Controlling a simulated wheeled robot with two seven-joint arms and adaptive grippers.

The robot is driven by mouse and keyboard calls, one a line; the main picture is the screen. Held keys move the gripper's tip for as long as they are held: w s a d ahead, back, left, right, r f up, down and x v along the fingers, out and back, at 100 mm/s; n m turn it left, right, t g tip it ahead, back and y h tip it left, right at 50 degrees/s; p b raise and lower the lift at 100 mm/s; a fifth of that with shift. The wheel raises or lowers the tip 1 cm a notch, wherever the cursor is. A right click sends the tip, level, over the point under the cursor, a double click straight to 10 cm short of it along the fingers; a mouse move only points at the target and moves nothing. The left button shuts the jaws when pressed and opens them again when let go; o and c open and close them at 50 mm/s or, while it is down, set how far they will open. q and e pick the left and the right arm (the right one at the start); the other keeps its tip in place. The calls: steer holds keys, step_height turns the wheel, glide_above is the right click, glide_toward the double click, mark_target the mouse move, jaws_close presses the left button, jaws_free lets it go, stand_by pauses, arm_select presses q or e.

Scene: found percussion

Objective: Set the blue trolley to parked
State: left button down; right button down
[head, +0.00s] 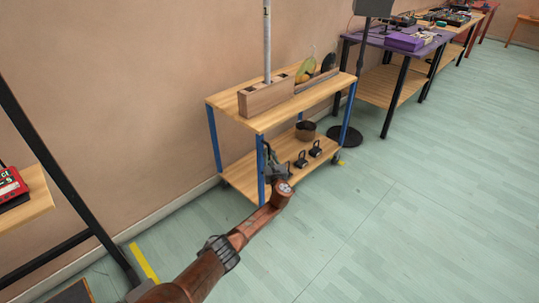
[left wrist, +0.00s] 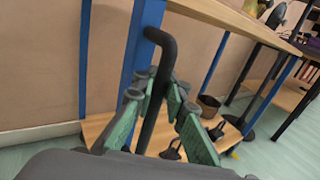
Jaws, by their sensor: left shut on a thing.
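The blue trolley (head: 237,118) has blue posts and two wooden shelves, and stands against the wall. Its near-corner blue post also shows in the left wrist view (left wrist: 146,28). A black bent bar handle (left wrist: 153,100) sits beside that post. My left gripper (head: 270,160) is at the trolley's near front corner, between the shelves. In the left wrist view its green fingers (left wrist: 160,92) are on both sides of the black handle, shut on it. The gripper and arm hide part of the lower shelf. My right gripper is not in view.
The trolley's top holds a wooden block (head: 265,97) with a pole; its lower shelf holds a brown pot (head: 305,131) and dark weights (head: 315,149). Yellow floor tape (head: 145,263) lies at left. A purple table (head: 380,38) stands beyond a black stand base (head: 345,136). The right floor is clear.

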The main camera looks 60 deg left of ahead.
arm_select(q)
steer(key=shift+w, duration=0.2)
steer(key=c, duration=2.3)
jaws_free()
steer(key=shift+w+d, duration=0.1)
steer(key=o, duration=0.3)
steer(key=v, duration=1.2)
steer(key=shift+f, duration=0.1)
